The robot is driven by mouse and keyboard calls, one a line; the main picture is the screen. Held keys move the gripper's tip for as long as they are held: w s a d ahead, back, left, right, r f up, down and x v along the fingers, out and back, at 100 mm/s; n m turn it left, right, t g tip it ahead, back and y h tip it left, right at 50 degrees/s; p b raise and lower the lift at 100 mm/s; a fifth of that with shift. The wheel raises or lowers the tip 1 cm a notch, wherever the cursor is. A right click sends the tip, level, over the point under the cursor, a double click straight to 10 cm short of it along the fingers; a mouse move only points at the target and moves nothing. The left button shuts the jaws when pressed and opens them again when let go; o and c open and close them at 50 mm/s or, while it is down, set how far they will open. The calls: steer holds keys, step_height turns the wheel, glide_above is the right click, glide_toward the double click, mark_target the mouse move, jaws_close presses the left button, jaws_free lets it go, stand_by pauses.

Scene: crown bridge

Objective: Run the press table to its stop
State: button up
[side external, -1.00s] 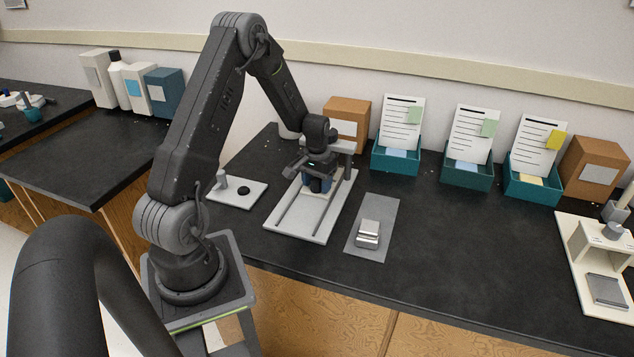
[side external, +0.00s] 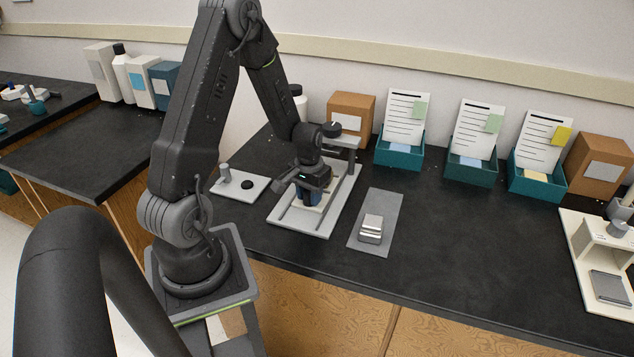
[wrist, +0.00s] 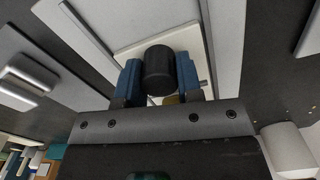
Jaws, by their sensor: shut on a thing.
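The press table is a small cream plate (side external: 298,218) on a grey base (side external: 278,226) with two rails. In the wrist view the cream plate (wrist: 140,45) lies under my fingers. A black round post or knob (wrist: 159,68) stands up from it. My gripper (side external: 310,196) has blue fingertips on either side of this post. It is shut on the post, as the wrist view shows (wrist: 158,80). In the side view the post is hidden by the gripper. The plate is towards the front of the rails, clear of the grey press frame (side external: 352,160) at the back.
Left of the base is a pale plate (side external: 222,187) with a peg and a black disc. Right is a grey mat (side external: 380,200) holding a metal block (side external: 371,229). Teal card boxes (side external: 400,155) and a brown box (side external: 362,108) stand behind.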

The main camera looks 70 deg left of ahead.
steer(key=shift+s+d, duration=0.95)
steer(key=shift+d, duration=0.05)
steer(key=o, duration=0.9)
steer(key=shift+r, duration=0.1)
step_height(320, 180, up, 14)
steer(key=shift+f, duration=0.2)
